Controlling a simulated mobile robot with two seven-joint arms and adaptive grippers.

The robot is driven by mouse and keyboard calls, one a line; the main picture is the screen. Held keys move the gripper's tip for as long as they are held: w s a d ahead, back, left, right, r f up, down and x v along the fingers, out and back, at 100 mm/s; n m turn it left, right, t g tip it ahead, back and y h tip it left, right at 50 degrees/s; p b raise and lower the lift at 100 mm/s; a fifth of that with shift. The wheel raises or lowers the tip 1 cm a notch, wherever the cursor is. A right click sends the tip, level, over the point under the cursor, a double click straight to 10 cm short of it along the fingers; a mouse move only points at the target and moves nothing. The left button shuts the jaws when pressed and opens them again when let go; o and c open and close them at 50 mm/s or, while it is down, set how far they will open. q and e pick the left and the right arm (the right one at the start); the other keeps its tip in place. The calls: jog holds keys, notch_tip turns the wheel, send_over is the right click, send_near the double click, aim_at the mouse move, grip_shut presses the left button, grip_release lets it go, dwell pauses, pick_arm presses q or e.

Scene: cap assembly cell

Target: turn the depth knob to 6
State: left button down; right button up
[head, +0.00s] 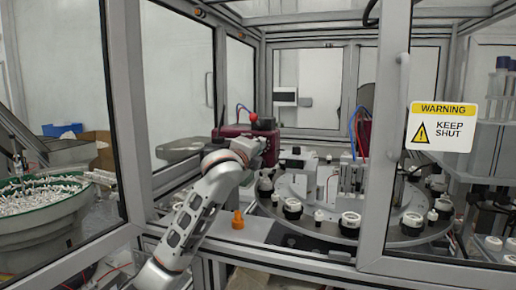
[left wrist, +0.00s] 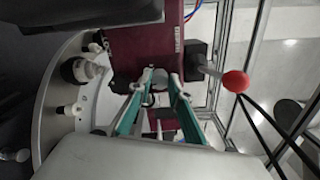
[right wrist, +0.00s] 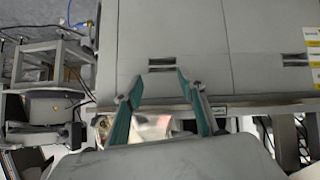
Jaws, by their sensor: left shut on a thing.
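The maroon unit (head: 232,131) stands behind the rotary table, with the depth knob on its front. In the left wrist view the grey knob (left wrist: 160,84) sits between the fingertips of my left gripper (left wrist: 160,75), which is shut on it against the maroon face (left wrist: 152,40). In the head view my left gripper (head: 264,147) reaches the unit's front and hides the knob. The dial's numbers and pointer cannot be read. My right gripper (right wrist: 157,80) is open and empty in front of grey cabinet panels.
A red ball lever (left wrist: 236,81) sticks out close beside my left gripper. The rotary table (head: 290,225) carries several black and white fixtures. A door frame (head: 385,150) with a warning sign (head: 441,126) stands at the right. An orange cone-shaped part (head: 238,221) stands by the front ledge.

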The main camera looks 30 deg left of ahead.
pick_arm(q)
jog(key=shift+f+n, duration=0.1)
jog(key=shift+n, duration=1.1)
jog(key=c, duration=1.8)
grip_release()
jog(key=shift+c, duration=0.2)
jog(key=shift+s, duration=0.1)
jog(key=v, duration=1.1)
jog(key=shift+s, duration=0.4)
jog(key=shift+d+f, duration=0.1)
